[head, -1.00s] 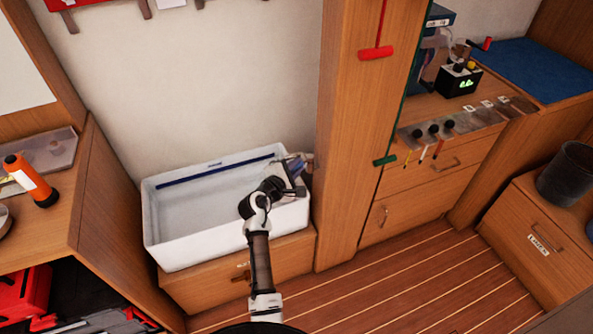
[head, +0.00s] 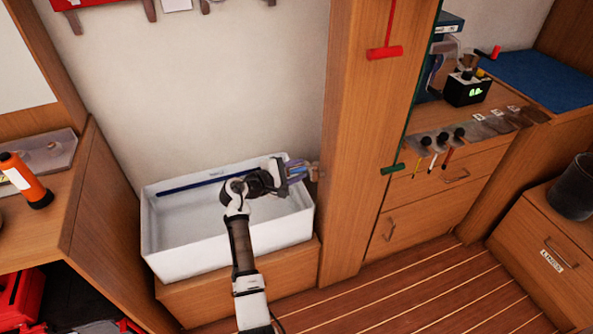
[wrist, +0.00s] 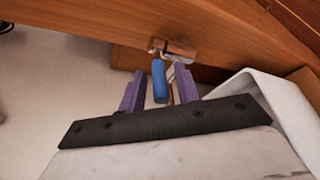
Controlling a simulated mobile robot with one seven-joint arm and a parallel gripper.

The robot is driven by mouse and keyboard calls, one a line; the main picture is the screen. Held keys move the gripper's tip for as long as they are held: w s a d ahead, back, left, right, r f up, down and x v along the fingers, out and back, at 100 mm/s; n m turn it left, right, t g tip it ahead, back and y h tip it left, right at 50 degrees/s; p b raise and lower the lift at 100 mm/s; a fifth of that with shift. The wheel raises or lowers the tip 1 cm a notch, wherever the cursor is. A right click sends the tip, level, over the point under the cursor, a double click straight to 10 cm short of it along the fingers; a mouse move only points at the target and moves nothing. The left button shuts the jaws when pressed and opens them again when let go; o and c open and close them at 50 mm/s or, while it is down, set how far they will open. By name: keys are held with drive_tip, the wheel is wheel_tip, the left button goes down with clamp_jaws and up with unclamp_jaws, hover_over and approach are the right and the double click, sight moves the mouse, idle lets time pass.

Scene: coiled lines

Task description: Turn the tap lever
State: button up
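The tap (wrist: 175,48) is a small metal fitting on the side of the wooden post, at the top middle of the wrist view. Its blue lever (wrist: 160,82) points toward my gripper (wrist: 159,90). The two purple fingers are open, one on each side of the lever, with a gap visible on the left. I cannot tell whether the right finger touches it. In the head view my gripper (head: 294,170) is at the back right corner of the white sink, beside the tap (head: 314,171). My gripper hides most of the lever there.
The white sink (head: 185,262) stands below my arm, its rim close to the gripper. The wooden post (head: 350,230) rises just right of the tap. A red handle (head: 385,52) and a green handle (head: 392,168) hang on lines by the post.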

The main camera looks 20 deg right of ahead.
drive_tip(key=shift+o, duration=0.2)
drive_tip(key=shift+a, duration=0.1)
drive_tip(key=b+v, duration=0.2)
drive_tip(key=v, duration=1.1)
drive_tip(key=shift+a, duration=0.3)
drive_tip(key=shift+s+r, duration=0.1)
drive_tip(key=shift+r, duration=0.05)
